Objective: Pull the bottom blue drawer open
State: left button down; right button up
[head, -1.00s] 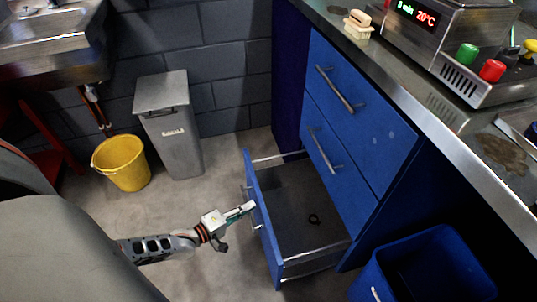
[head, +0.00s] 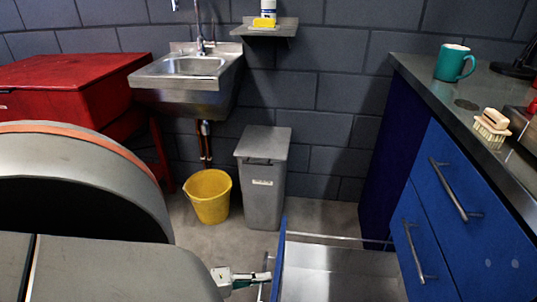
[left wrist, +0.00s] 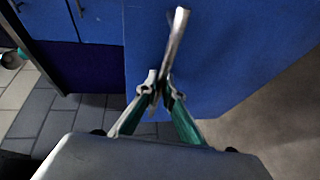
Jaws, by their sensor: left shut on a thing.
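The bottom blue drawer (head: 330,258) stands pulled out from the cabinet in the head view, its front edge-on and its lower part cut off by the frame. My left gripper (head: 264,276) is at the outer side of the drawer front. In the left wrist view, its fingers (left wrist: 158,92) are closed on the metal bar handle (left wrist: 176,38), with the blue drawer front (left wrist: 220,60) behind. My right gripper is not in view.
The blue cabinet (head: 470,250) with upper drawers stands at right. A grey bin (head: 262,185) and a yellow bucket (head: 208,198) stand on the floor beyond the drawer. A sink (head: 190,78) and red chest (head: 65,88) are at back left.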

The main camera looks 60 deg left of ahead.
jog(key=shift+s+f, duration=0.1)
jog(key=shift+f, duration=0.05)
pick_arm(q)
jog(key=c, duration=2.2)
grip_release()
jog(key=shift+o, duration=0.2)
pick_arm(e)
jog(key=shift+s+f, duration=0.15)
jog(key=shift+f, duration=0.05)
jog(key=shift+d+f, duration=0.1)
pick_arm(q)
jog(key=v, duration=1.2)
